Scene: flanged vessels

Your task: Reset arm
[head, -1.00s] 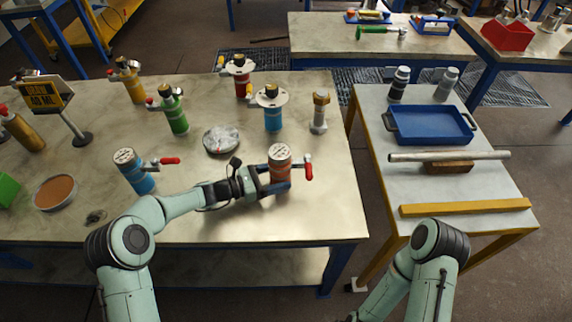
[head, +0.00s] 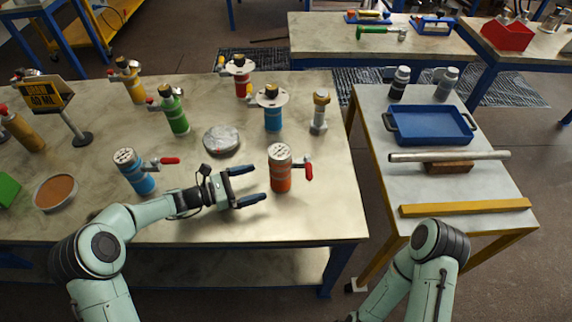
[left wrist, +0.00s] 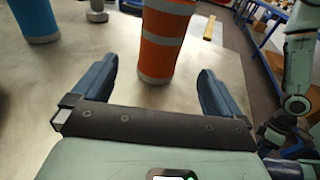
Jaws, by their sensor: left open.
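My left gripper (head: 252,185) is open and empty over the metal-topped table (head: 310,225). Its fingers point right, toward an orange vessel (head: 280,172) with grey bands and a red-handled side valve. The vessel stands upright, a short gap beyond the fingertips. In the left wrist view the orange vessel (left wrist: 163,45) stands ahead of the two spread blue fingers (left wrist: 153,82), not between them. My right arm shows at the bottom of the head view, but its gripper is out of view.
A round metal flange (head: 221,140) lies behind the gripper. Green (head: 175,115), light blue (head: 273,115) and red (head: 242,80) vessels stand farther back. A blue tray (head: 432,125) is on the right table.

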